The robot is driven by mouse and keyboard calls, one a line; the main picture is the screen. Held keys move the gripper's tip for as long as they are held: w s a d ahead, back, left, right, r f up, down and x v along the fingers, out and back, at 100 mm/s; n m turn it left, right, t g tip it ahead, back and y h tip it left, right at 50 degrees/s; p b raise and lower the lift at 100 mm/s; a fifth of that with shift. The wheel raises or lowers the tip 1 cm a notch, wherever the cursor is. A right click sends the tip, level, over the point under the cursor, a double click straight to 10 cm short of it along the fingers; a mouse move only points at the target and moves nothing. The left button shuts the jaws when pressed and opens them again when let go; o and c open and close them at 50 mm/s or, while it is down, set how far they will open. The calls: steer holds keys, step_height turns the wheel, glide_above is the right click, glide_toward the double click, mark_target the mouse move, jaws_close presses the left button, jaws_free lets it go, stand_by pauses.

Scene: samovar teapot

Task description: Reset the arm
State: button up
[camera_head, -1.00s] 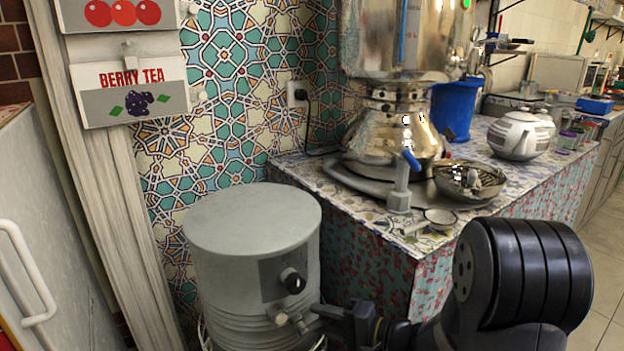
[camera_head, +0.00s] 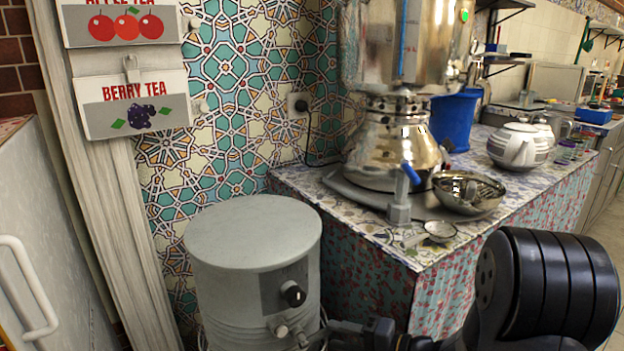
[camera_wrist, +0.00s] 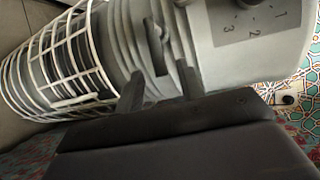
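My gripper (camera_head: 318,334) is low in the head view, close to the right side of the front of a grey cylindrical boiler (camera_head: 252,250). In the wrist view, its two dark fingers (camera_wrist: 160,82) stand apart, with nothing seen gripped between them. The ribbed lower body of the boiler (camera_wrist: 207,35) is just beyond the fingertips. The boiler has a black knob (camera_head: 293,294) and a small tap (camera_head: 281,331) below it. I cannot tell whether a finger touches the boiler.
A tiled counter (camera_head: 345,205) on the right carries a shiny samovar (camera_head: 395,145), a metal bowl (camera_head: 467,192), a blue bucket (camera_head: 453,120) and a striped teapot (camera_head: 515,147). A berry tea box (camera_head: 132,104) hangs left.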

mark_target(324, 336)
steer(key=p+v, duration=0.1)
steer(key=v, duration=0.6)
steer(key=b+x, duration=0.2)
steer(key=x, duration=0.9)
steer(key=shift+a+f, duration=0.1)
steer(key=shift+a, duration=0.05)
steer(key=shift+f+m+y+p, duration=0.4)
steer(key=shift+m+y+p, duration=0.25)
steer(key=shift+m, duration=0.35)
steer(key=shift+s, duration=0.1)
